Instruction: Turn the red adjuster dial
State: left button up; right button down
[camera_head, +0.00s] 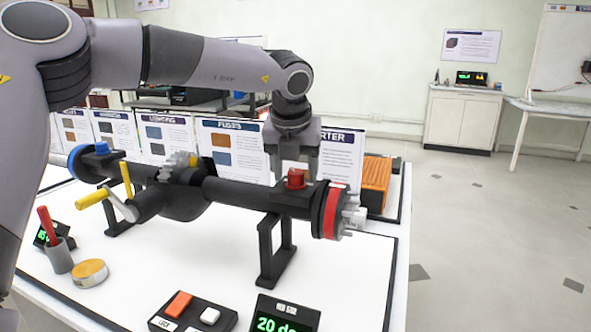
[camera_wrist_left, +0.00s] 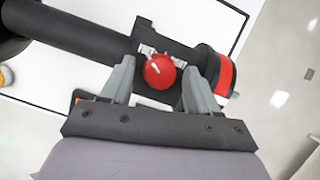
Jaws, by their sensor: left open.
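The red adjuster dial (camera_head: 296,179) stands on top of the right part of the black axle housing (camera_head: 240,195). In the left wrist view the dial (camera_wrist_left: 159,71) is round and glossy, with small pale labels beside it. My left gripper (camera_wrist_left: 161,82) is open, with one grey finger on each side of the dial. A gap shows between the dial and the fingers. In the head view my left gripper (camera_head: 294,160) comes down behind the dial, its fingers partly hidden. My right gripper is in neither view.
Upright cards (camera_head: 234,150) stand behind. A control box (camera_head: 192,312) and a green display (camera_head: 284,318) are in front.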

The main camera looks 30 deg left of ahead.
pick_arm(q)
jog(key=v, duration=0.6)
jog(key=shift+s+r+p, duration=0.2)
jog(key=shift+r+p, duration=0.1)
jog(key=shift+r, duration=0.05)
jog(key=shift+d+r, duration=0.1)
